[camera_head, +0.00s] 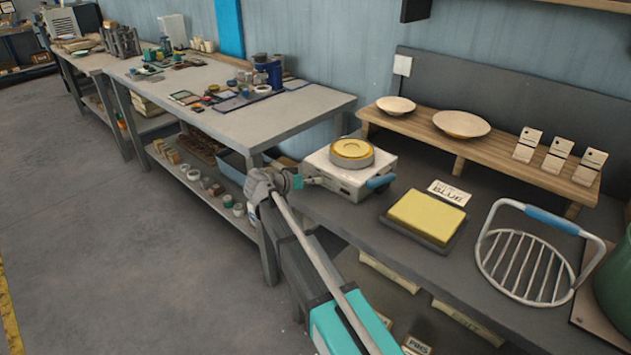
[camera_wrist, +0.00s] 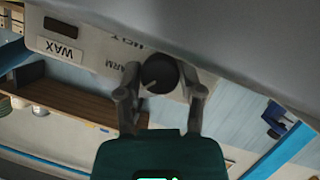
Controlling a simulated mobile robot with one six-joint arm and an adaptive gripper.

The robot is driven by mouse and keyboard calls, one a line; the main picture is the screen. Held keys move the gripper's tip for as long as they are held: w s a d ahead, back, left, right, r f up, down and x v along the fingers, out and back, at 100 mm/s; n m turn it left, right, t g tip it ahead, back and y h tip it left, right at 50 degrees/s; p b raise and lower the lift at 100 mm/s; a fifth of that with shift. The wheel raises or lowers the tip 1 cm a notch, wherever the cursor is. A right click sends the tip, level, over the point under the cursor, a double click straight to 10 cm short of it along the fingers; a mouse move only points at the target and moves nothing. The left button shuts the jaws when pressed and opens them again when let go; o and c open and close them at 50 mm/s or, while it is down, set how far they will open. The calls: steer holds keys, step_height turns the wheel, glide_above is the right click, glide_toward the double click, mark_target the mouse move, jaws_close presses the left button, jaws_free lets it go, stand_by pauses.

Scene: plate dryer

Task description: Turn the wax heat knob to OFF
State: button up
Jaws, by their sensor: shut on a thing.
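The wax heater (camera_head: 338,182) is a white box on the dark bench, with a round yellow disc on top and a blue handle at its right. In the wrist view its front panel (camera_wrist: 80,45) appears upside down, with a WAX label and parts of words that look like HOT and WARM. The dark round knob (camera_wrist: 160,73) sits between my fingers, with a light pointer line on its face. My gripper (camera_wrist: 160,88) is shut on the knob, one finger at each side. In the head view my gripper (camera_head: 297,181) meets the heater's left front side, and the knob is hidden.
A yellow block on a dark tray (camera_head: 418,222) and a wire rack with a blue grip (camera_head: 530,255) lie right of the heater. A wooden shelf (camera_head: 480,150) with bowls stands behind. A cluttered grey table (camera_head: 235,110) is at left. The floor at left is clear.

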steer(key=shift+f+n+h+b, duration=0.1)
steer(key=shift+n+h+b, duration=0.2)
steer(key=shift+n, duration=0.3)
steer(key=shift+n+g+h, duration=0.4)
steer(key=shift+n, duration=0.1)
steer(key=o, duration=1.1)
steer(key=shift+o, duration=0.2)
